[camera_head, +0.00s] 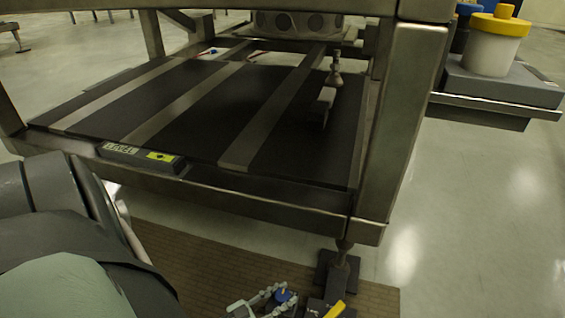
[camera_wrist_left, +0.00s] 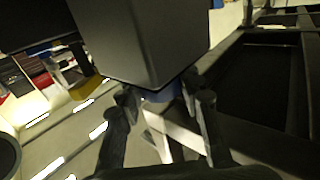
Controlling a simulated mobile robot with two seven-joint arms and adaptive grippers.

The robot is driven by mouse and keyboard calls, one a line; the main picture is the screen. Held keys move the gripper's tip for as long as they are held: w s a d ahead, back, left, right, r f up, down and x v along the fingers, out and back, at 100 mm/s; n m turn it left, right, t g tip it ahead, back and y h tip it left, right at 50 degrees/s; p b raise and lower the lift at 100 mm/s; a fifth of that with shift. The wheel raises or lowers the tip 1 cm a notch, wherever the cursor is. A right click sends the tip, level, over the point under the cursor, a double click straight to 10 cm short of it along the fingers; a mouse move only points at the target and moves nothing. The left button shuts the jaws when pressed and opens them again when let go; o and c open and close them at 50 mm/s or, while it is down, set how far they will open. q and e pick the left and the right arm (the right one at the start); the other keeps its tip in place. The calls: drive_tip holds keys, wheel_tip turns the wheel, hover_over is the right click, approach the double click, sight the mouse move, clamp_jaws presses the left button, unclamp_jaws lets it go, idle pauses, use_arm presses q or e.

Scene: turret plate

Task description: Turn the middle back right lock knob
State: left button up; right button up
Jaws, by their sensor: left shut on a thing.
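My left gripper (camera_head: 264,300) is low at the bottom edge of the head view, its pale linked fingers around a small blue knob (camera_head: 285,297). The left wrist view shows the gripper (camera_wrist_left: 167,105) with one finger on each side of a blue part (camera_wrist_left: 160,92), under a large dark block. The fingers are shut on this blue knob. Its lower part and the finger contact are partly hidden, and I cannot tell how far it is turned. My right gripper is in neither view.
A metal frame table with a dark shelf (camera_head: 200,125) and a labelled bar (camera_head: 140,157) fills the middle. Its right post (camera_head: 400,120) and foot (camera_head: 338,268) stand near the gripper. A yellow handle (camera_head: 335,310) is just right of the knob. Open floor (camera_head: 480,220) lies right.

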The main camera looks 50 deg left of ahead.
sight(282, 295)
use_arm(q)
drive_tip(key=n+y, duration=0.2)
drive_tip(key=y, duration=0.1)
drive_tip(key=n+y+p, duration=0.1)
drive_tip(key=n+y, duration=0.1)
drive_tip(key=y, duration=0.2)
drive_tip(key=shift+n+y, duration=0.3)
drive_tip(key=shift+n, duration=0.1)
drive_tip(key=shift+y, duration=0.3)
drive_tip(key=o, duration=1.2)
drive_tip(key=shift+r, duration=5)
